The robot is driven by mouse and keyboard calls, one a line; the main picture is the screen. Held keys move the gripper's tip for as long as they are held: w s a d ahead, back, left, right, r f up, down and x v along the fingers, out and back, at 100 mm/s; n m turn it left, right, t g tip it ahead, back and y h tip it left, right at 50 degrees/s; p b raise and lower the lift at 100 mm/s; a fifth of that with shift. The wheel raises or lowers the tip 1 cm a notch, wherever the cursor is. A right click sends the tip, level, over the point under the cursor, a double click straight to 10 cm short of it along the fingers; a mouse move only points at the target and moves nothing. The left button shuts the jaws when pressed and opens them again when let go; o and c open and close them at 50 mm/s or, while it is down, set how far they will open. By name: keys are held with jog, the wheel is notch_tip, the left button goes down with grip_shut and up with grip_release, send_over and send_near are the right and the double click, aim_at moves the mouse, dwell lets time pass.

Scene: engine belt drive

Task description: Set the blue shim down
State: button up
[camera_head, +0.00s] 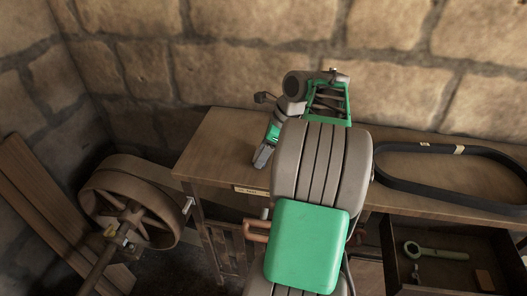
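My gripper (262,158) points down at the left part of the wooden bench top (222,137), close to its surface. It is small and dark here, and I cannot tell whether its fingers are open, shut or holding something. I cannot make out a blue shim anywhere in this view. It may be hidden at the fingertips or behind my arm, which covers the middle of the bench.
A black belt loop (400,187) lies on the bench at right. Below it, an open drawer (395,250) holds a green wrench (435,252) and a brown block (484,280). A spoked pulley wheel (98,180) stands left of the bench, near leaning planks (40,205).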

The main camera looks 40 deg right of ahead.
jog(key=o, duration=0.4)
jog(key=p+v, duration=0.5)
jog(key=v, duration=0.7)
jog(key=w+a+r+n, duration=0.1)
jog(key=w+a+n, duration=0.2)
jog(key=a+n, duration=0.45)
jog(key=w+a+r+n, duration=0.1)
jog(key=w+a+n, duration=0.3)
jog(key=a, duration=0.6)
jog(key=s+a+f+n+h, duration=0.1)
jog(key=s+a+n, duration=0.3)
jog(key=n, duration=0.4)
jog(key=s+a+f+n+t+h, duration=0.1)
jog(key=s+a+f+n, duration=0.2)
jog(key=s+a+n, duration=0.2)
jog(key=a+n, duration=0.2)
jog(key=n, duration=0.2)
jog(key=shift+s+a+f+h, duration=0.15)
jog(key=shift+a+f+h, duration=0.05)
jog(key=shift+f+h, duration=0.1)
